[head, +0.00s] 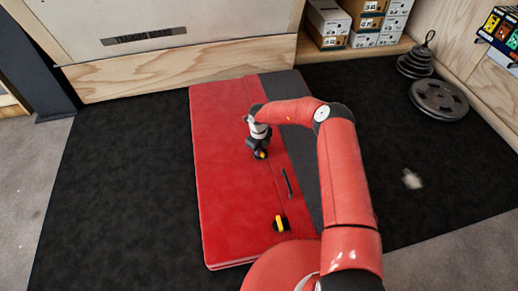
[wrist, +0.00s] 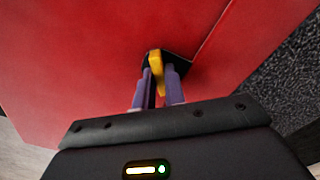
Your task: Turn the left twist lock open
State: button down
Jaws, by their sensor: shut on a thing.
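A red crash pad (head: 225,190) lies flat on the black mat, with a black handle (head: 287,184) and two twist locks on top. The far lock, slightly further left in the head view, is the left twist lock (head: 262,155); my gripper (head: 258,147) is over it. In the wrist view its yellow lever (wrist: 156,72) stands between the purple fingers of my gripper (wrist: 158,82), which are shut on it. Its black base shows behind the lever, partly hidden by the fingers. The near twist lock (head: 281,224) has a yellow lever on a black base and is untouched.
A dark strip (head: 289,140) runs along the pad's right side, partly under my arm. Weight plates (head: 438,99) stand at the back right, near shelved boxes (head: 365,20). A white chalky patch (head: 411,179) lies on the mat. Left of the pad is clear.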

jog(key=n, duration=0.5)
jog(key=shift+n, duration=0.3)
jog(key=n, duration=0.4)
jog(key=shift+n, duration=0.3)
jog(key=c, duration=1.5)
grip_release()
jog(key=shift+o, duration=0.2)
notch_tip(320, 180, up, 8)
jog(key=shift+f+p, duration=0.1)
jog(key=shift+p, duration=0.65)
